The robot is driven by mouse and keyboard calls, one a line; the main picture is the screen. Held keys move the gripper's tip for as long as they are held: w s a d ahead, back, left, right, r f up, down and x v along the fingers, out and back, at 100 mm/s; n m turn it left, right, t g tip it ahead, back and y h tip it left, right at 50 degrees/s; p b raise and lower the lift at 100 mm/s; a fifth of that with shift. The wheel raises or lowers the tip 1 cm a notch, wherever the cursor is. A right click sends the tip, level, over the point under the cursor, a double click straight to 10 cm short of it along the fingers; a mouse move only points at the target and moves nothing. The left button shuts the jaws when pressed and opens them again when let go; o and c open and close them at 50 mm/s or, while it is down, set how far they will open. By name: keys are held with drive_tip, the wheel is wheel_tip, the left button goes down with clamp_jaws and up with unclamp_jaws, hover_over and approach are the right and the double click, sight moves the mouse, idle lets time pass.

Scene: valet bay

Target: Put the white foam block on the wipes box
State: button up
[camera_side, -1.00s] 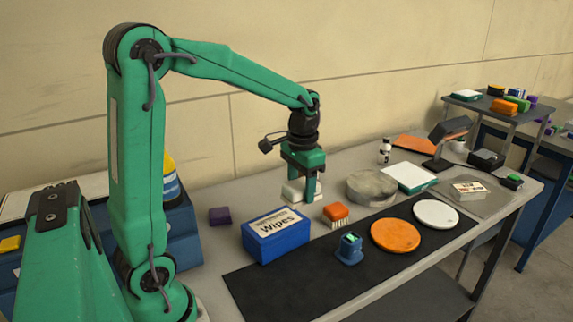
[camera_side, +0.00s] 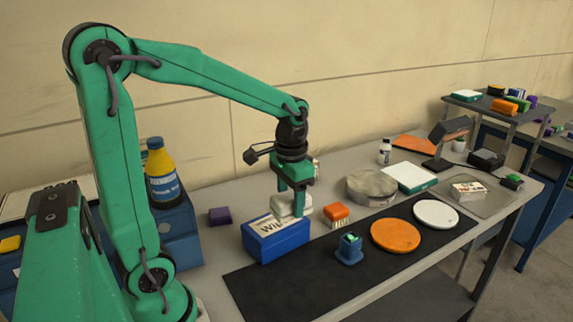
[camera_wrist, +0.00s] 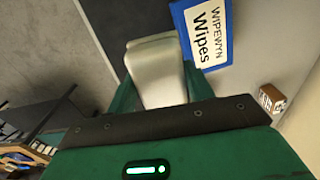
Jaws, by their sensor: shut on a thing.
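The white foam block (camera_side: 283,207) is between the fingers of my gripper (camera_side: 291,205), which is shut on it. In the wrist view the block (camera_wrist: 157,75) is pale and rounded, with a green finger on each side. The blue wipes box (camera_side: 277,244) has a white label on top and sits on the bench at the edge of the black mat. In the side view the block overlaps the box's rear right part and hides some of the label. In the wrist view the box (camera_wrist: 181,20) shows just right of the block. I cannot tell whether they touch.
An orange brush (camera_side: 335,212) stands close to the right of the box. A blue holder (camera_side: 349,250) and an orange disc (camera_side: 396,234) are on the black mat (camera_side: 285,293). A purple block (camera_side: 219,216) lies to the left, and a round grey stone-like disc (camera_side: 371,187) behind.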

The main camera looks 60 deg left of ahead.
drive_tip(key=a+f, duration=0.2)
drive_tip(key=a, duration=0.1)
drive_tip(key=a+f, duration=0.1)
drive_tip(key=a, duration=0.2)
drive_tip(key=w+a+f, duration=0.1)
drive_tip(key=a+f, duration=0.1)
drive_tip(key=a, duration=0.1)
drive_tip(key=shift+a+f, duration=0.25)
drive_tip(key=shift+f, duration=2.1)
drive_tip(key=shift+f, duration=0.1)
drive_tip(key=o, duration=1)
drive_tip(key=shift+c, duration=0.2)
wheel_tip(320, 180, up, 12)
drive_tip(key=shift+d, duration=0.1)
